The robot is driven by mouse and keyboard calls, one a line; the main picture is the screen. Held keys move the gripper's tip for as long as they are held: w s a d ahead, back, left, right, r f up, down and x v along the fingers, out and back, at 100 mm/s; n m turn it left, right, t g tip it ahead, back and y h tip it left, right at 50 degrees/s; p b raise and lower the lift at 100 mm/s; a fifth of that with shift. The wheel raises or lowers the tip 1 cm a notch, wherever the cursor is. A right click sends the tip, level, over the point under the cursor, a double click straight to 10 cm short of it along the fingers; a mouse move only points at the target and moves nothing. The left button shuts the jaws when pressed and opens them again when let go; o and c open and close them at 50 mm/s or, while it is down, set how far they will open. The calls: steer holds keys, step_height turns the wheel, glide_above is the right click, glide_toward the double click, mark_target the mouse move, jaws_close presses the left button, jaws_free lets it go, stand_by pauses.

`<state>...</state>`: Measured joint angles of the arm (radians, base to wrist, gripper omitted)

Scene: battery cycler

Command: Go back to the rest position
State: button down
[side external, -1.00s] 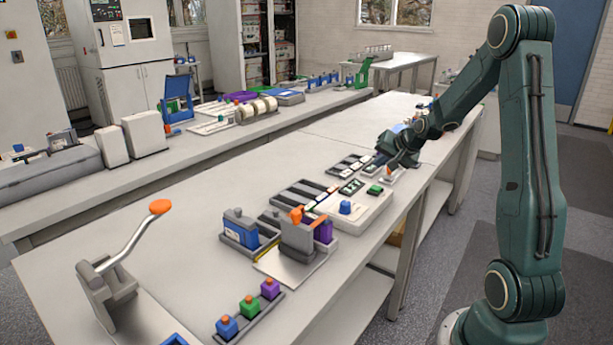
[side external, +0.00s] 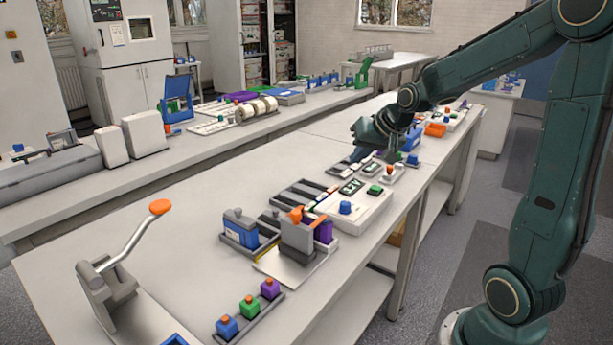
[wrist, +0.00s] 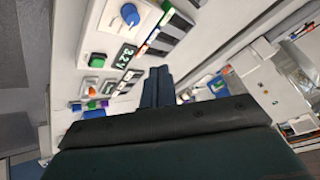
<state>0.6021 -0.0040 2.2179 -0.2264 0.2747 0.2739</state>
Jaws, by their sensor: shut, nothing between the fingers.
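My gripper (side external: 362,153) hangs above the workbench (side external: 190,205), near the far end of the cycler unit. Its fingers are together and empty. In the wrist view my gripper (wrist: 159,75) shows as two dark fingers side by side, above the bench. The cycler unit (side external: 362,212) is a pale box with a blue knob (side external: 345,208), a green button (side external: 375,190) and small displays. The same blue knob (wrist: 130,14) and a lit display (wrist: 125,56) show in the wrist view.
Blue and purple cells stand in holders near an orange-topped fixture (side external: 297,235). A lever press (side external: 108,280) with an orange knob is at the front left. A small rack (side external: 248,312) holds coloured blocks. The bench's left middle is clear.

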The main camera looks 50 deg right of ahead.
steer(key=s+a+r+n+g+y, duration=0.1)
steer(key=s+a+n, duration=0.7)
steer(key=s+a, duration=1)
step_height(320, 180, up, 3)
steer(key=shift+s+a+f+g+y, duration=0.15)
steer(key=shift+s+a+g+y, duration=0.3)
steer(key=shift+s, duration=0.25)
steer(key=shift+d, duration=0.1)
